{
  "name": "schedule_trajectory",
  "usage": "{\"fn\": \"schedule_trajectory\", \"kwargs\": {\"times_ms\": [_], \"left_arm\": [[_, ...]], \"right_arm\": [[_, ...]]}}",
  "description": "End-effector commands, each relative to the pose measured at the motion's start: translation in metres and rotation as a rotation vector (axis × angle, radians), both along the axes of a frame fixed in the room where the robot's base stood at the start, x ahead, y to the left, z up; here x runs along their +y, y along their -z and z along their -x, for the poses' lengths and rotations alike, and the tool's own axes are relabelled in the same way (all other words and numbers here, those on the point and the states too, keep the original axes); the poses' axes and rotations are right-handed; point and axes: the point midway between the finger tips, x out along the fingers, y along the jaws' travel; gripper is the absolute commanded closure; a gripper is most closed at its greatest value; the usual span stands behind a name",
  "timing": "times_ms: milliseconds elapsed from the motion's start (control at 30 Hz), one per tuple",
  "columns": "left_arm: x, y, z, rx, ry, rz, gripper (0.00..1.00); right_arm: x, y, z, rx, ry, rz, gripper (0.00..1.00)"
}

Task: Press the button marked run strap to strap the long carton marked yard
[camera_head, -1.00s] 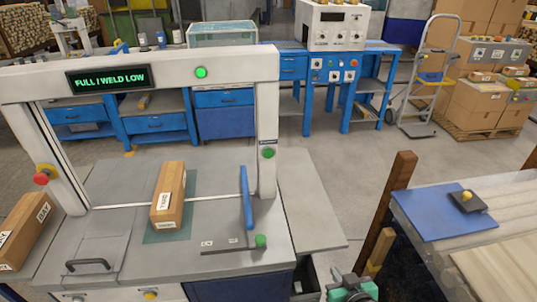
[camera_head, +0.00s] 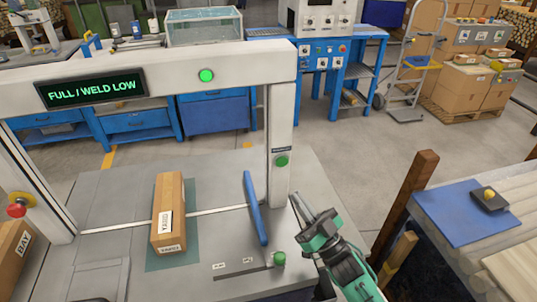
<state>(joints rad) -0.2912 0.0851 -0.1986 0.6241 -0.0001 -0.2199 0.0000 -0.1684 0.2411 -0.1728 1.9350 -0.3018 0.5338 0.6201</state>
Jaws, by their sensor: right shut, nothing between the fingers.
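The long carton (camera_head: 169,195) with a label that seems to read YARD lies on the grey top of the strapping machine (camera_head: 105,190), over a green-grey patch. A pale line crosses the top at the carton. A green button (camera_head: 281,161) sits on the right post under a small label too small to read. Another green knob (camera_head: 279,259) stands near the front by a slot. My right gripper (camera_head: 299,208) is shut and empty, just right of the blue upright bar and below the post button, apart from it. My left gripper is not in view.
The display (camera_head: 91,88) reads FULL / WELD LOW, with a lit green lamp (camera_head: 206,76) on the crossbeam. A red knob (camera_head: 16,210) is on the left post. Another carton (camera_head: 14,252) lies far left. A wooden post (camera_head: 408,205) stands right of my arm.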

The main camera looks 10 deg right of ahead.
Motion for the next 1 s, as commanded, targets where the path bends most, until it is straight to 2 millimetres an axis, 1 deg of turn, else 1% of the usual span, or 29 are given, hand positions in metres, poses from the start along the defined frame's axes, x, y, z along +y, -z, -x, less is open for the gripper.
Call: {"fn": "schedule_trajectory", "kwargs": {"times_ms": [167, 400, 567, 667, 1000], "left_arm": [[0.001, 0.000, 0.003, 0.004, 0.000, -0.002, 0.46], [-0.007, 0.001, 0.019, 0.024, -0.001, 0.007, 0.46], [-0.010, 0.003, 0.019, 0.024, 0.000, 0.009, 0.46], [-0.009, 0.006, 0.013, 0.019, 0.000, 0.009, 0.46], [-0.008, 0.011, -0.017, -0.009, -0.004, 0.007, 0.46]], "right_arm": [[0.001, -0.002, 0.002, -0.021, -0.019, -0.002, 1.00], [0.001, -0.002, 0.001, -0.021, -0.018, -0.002, 1.00], [0.001, -0.001, -0.005, -0.022, -0.018, -0.002, 1.00], [0.002, -0.001, -0.014, -0.023, -0.017, -0.002, 1.00], [0.003, 0.000, -0.062, -0.022, -0.017, -0.003, 1.00]]}}
